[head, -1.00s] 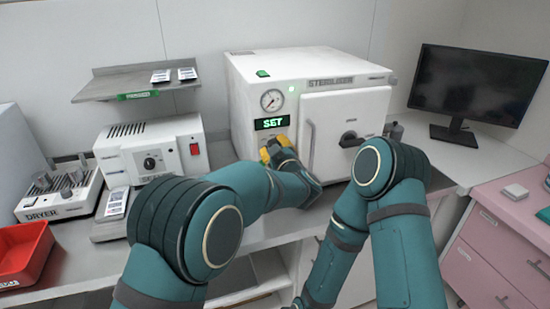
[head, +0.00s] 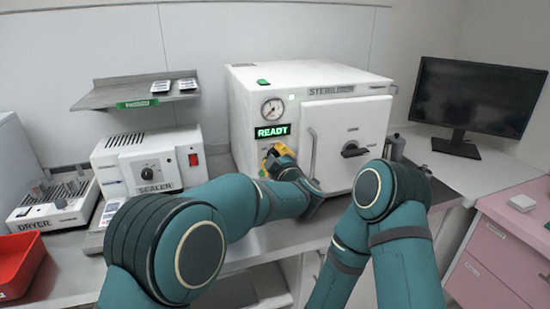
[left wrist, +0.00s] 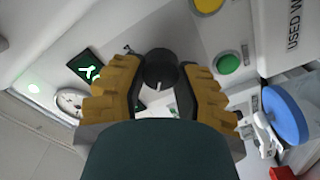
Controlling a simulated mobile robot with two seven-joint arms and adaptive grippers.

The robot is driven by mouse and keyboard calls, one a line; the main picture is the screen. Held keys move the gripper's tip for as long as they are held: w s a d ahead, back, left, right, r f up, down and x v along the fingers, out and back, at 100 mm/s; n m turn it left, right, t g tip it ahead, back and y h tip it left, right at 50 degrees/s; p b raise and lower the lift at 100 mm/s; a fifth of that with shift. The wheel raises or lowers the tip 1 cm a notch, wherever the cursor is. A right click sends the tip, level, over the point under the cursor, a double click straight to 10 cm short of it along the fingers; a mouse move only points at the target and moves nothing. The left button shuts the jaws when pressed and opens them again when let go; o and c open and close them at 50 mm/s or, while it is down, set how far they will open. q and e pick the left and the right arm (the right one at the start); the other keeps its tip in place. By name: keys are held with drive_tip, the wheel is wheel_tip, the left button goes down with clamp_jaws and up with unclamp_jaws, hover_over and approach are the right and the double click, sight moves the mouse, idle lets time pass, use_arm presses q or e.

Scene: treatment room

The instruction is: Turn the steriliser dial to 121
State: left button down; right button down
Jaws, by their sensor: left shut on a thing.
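The steriliser (head: 245,90) is a white box on the counter with a round gauge (head: 272,108) and a lit display (head: 272,131) that reads READY. Its dial (left wrist: 160,68) is a dark round knob with a light pointer line, seen in the left wrist view between my yellow finger pads. My left gripper (head: 272,158) is at the panel below the display, shut on the dial; it also shows in the left wrist view (left wrist: 160,90). In the head view the gripper hides the dial, and I cannot read its scale. My right arm is folded at the right; its gripper is out of sight.
The steriliser door with a black handle (head: 354,150) is right of the dial. A green button (left wrist: 228,62) and a yellow button (left wrist: 208,5) are beside the dial. A sealer (head: 140,160), a dryer (head: 45,207) and a red tray (head: 15,265) stand left; a monitor (head: 478,95) stands right.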

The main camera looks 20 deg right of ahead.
sight(272, 119)
use_arm(q)
drive_tip(key=c, duration=0.6)
unclamp_jaws()
drive_tip(key=shift+w+a+r, duration=0.1)
drive_tip(key=shift+r, duration=0.05)
wheel_tip(272, 119, up, 10)
drive_tip(key=shift+f, duration=0.1)
